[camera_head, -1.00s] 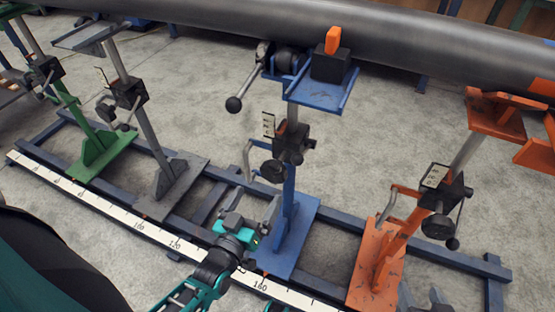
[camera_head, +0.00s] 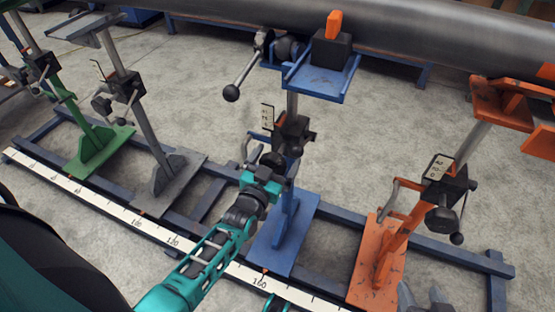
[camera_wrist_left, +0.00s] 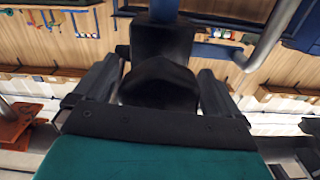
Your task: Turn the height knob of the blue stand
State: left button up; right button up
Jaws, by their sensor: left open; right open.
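The blue stand (camera_head: 289,222) stands upright on the floor rail, with a black clamp block and a small scale plate on its post. Its black height knob (camera_head: 272,160) faces my left gripper (camera_head: 268,168). In the left wrist view the dark knob (camera_wrist_left: 158,84) sits between the two fingers of my left gripper (camera_wrist_left: 155,92), which are open with a gap visible on each side. The gripper partly hides the knob in the head view. My right gripper (camera_head: 418,299) is open at the bottom edge, in front of the orange stand, only partly in view.
The orange stand (camera_head: 386,262) is to the right; the grey stand (camera_head: 172,180) and green stand (camera_head: 98,148) are to the left. A large steel pipe (camera_head: 420,45) runs across the back.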

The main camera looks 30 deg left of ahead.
pick_arm(q)
jog(key=shift+w, duration=0.45)
pick_arm(e)
jog(key=shift+w+a+r, duration=0.1)
jog(key=shift+w+r, duration=0.1)
jog(key=shift+r, duration=0.1)
pick_arm(q)
jog(key=c, duration=1)
pick_arm(e)
jog(key=shift+a+f, duration=0.1)
jog(key=shift+f, duration=0.05)
pick_arm(q)
jog(key=shift+n, duration=0.4)
